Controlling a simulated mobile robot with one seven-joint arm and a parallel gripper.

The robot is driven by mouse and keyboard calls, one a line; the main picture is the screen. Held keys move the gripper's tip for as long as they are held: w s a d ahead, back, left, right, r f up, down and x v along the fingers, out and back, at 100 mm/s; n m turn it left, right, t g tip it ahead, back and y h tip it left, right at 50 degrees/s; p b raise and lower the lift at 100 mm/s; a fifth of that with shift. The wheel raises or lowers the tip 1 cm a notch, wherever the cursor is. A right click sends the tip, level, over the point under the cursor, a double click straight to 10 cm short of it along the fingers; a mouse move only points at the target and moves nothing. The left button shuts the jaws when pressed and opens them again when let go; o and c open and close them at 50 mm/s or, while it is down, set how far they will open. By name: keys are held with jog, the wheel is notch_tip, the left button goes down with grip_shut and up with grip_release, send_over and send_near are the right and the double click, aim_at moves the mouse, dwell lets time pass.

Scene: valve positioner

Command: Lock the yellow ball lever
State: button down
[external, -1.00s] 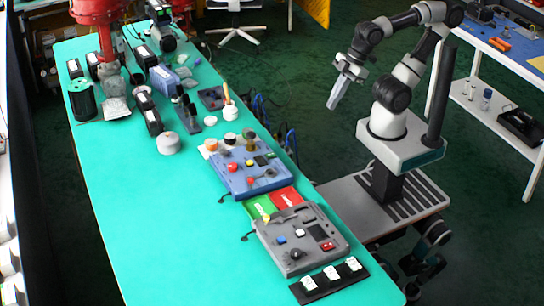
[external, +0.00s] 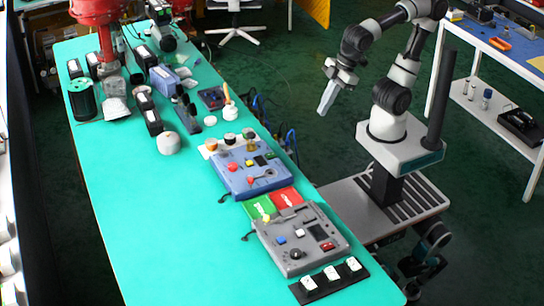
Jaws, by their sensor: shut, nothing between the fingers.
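A grey control box (external: 290,256) lies on the near right part of the teal table. A small yellow ball (external: 266,218) shows at its upper left edge, and I cannot make out its lever or whether it is locked. A blue control box (external: 231,184) lies behind the grey one and carries a red button and a small yellow part (external: 249,163). My gripper (external: 323,110) is shut and empty, pointing down in the air right of the table. It is well apart from both boxes.
Green (external: 260,208) and red (external: 287,198) cards lie between the boxes. A black strip with white blocks (external: 331,274) lies in front. Jars, a green spool (external: 83,100) and dark tools crowd the far end.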

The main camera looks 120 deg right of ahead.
jog(key=w+a+f+h+b, duration=0.1)
jog(key=w+a+f+b, duration=0.15)
jog(key=w+a, duration=0.35)
jog(key=w+a+f+h+b, duration=0.1)
jog(key=w+a+f, duration=0.3)
jog(key=w, duration=0.3)
jog(key=w+a+f+n+h, duration=0.1)
jog(key=w+a+f, duration=0.2)
jog(key=a, duration=0.4)
jog(key=w+a+f+t+b, duration=0.1)
jog(key=w+a+f, duration=0.2)
jog(key=a+f, duration=0.3)
jog(key=shift+w+a+f+n+h, duration=0.25)
jog(key=shift+w+a+n+h, duration=0.15)
jog(key=shift+a, duration=0.25)
jog(key=b+x, duration=0.2)
jog(key=x, duration=0.8)
jog(key=d, duration=0.2)
jog(key=shift+w+d, duration=0.25)
jog(key=shift+w, duration=0.05)
jog(key=shift+w+d, duration=0.2)
jog(key=shift+d, duration=0.5)
